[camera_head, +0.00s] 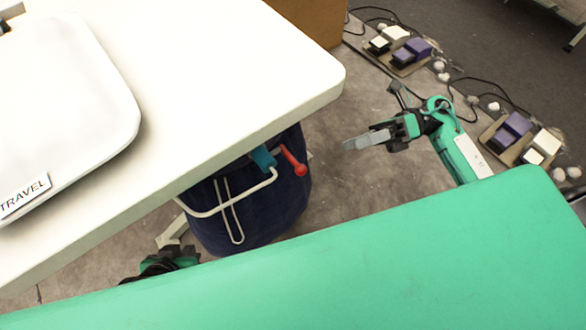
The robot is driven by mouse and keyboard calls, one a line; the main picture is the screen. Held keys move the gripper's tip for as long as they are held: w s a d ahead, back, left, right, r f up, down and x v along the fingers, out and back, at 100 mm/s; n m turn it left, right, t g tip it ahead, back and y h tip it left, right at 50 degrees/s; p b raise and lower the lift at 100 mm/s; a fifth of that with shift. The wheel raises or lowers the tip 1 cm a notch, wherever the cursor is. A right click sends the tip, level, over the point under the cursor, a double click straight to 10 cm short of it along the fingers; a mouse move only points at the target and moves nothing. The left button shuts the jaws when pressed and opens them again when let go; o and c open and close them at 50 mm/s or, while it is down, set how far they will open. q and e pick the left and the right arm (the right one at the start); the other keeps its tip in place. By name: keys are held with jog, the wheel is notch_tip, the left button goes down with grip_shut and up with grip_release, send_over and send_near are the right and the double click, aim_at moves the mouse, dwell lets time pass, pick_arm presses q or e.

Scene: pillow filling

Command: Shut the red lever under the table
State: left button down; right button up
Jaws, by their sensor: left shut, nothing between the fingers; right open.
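The red lever (293,160) sticks out beside a blue fitting (263,157) on a bent white tube below the white table's (240,60) near edge. It stands in front of a dark blue bag-like bin (260,215). My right gripper (350,143) is open and empty, to the right of the lever and apart from it, pointing left. My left gripper (135,279) is low at the left, under the table edge and well away from the lever. It is shut and empty, partly hidden by my green body.
A white panel marked TRAVEL (60,100) lies on the table. A brown box (310,18) stands behind it. Foot pedals (402,48) with cables lie on the floor at the upper right, and more pedals (520,140) lie at the right. The floor between the lever and my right gripper is clear.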

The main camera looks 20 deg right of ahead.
aim_at(301, 170)
pick_arm(q)
jog(key=shift+s+a+r+g+y+p, duration=0.4)
jog(key=shift+s+a+r+g, duration=0.2)
jog(key=shift+a, duration=0.25)
pick_arm(e)
jog(key=shift+n+g, duration=0.3)
jog(key=shift+n, duration=0.1)
jog(key=s+a, duration=0.1)
jog(key=a, duration=0.8)
jog(key=s+a, duration=0.1)
jog(key=a, duration=0.3)
jog(key=shift+s+a, duration=0.35)
jog(key=shift+a, duration=0.05)
